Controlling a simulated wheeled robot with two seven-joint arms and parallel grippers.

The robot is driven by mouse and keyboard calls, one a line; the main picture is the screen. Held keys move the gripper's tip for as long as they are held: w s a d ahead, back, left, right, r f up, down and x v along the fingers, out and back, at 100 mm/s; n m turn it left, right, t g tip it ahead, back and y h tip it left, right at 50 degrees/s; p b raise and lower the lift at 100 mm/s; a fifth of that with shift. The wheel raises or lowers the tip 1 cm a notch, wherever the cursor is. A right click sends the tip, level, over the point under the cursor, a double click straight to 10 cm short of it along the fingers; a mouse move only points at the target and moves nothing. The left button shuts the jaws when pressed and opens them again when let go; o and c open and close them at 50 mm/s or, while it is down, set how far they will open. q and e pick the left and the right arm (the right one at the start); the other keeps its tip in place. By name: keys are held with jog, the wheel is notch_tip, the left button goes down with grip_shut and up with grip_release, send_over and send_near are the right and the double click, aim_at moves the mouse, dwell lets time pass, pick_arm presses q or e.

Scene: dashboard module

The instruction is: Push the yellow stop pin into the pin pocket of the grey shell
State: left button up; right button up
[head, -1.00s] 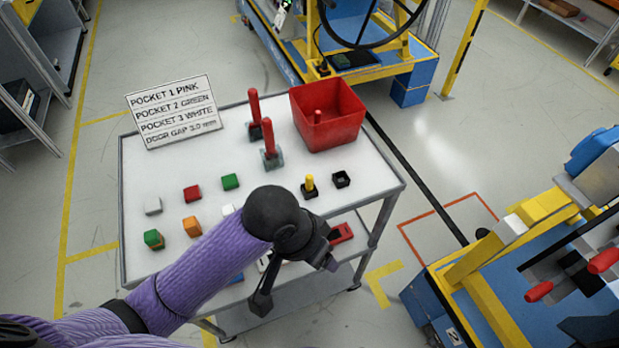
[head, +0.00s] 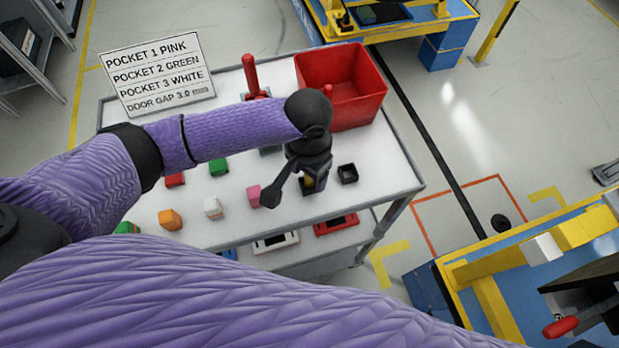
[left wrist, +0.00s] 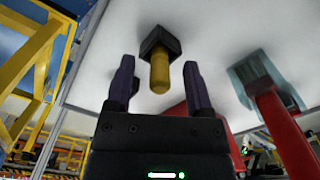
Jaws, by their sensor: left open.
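The yellow stop pin (head: 308,183) stands in a small black holder on the white cart top, partly hidden behind my left gripper (head: 292,188). In the left wrist view the yellow pin (left wrist: 160,72) lies between the two open fingers of my left gripper (left wrist: 158,78), pointing toward the palm, its black base (left wrist: 162,42) beyond the fingertips. The fingers stand apart on both sides of the pin, with visible gaps. I cannot identify the grey shell or its pin pocket in these frames. My right gripper does not show.
An empty black square holder (head: 347,173) stands right of the pin. A red bin (head: 365,108) and a red-handled tool (head: 250,73) stand behind. Several coloured blocks lie to the left, including a pink one (head: 253,196). A blue and yellow bench (head: 470,300) is at the right.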

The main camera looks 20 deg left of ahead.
pick_arm(q)
jog(key=shift+f, duration=0.35)
jog(key=shift+r, duration=0.1)
grip_shut()
